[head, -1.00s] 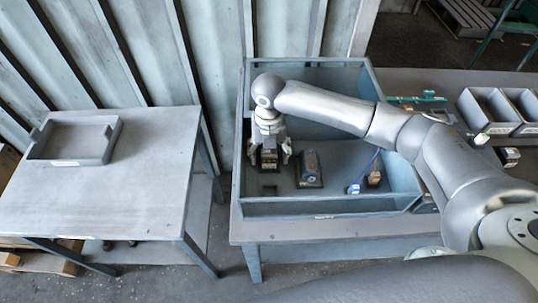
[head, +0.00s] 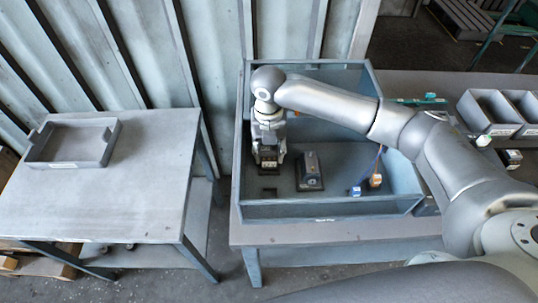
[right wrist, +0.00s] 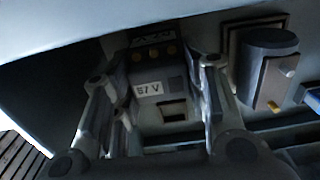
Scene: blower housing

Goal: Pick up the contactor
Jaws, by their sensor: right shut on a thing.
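The contactor (right wrist: 152,80) is a dark block with a pale label and several brass-coloured terminals, between the two fingers of my right gripper (right wrist: 158,110) in the right wrist view. In the head view my right gripper (head: 269,158) points down into the left part of the blue-grey housing (head: 330,208), with its fingers closed on the sides of the contactor (head: 268,154). I cannot tell whether the contactor is clear of the housing floor. My left gripper is not in view.
A dark motor-like block (head: 309,172) stands just right of the gripper, with a small blue part (head: 355,190) and an orange-topped part (head: 376,181) farther right. The housing walls surround them. A grey tray (head: 75,143) sits on the left table, mostly bare. Grey bins (head: 492,110) stand at right.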

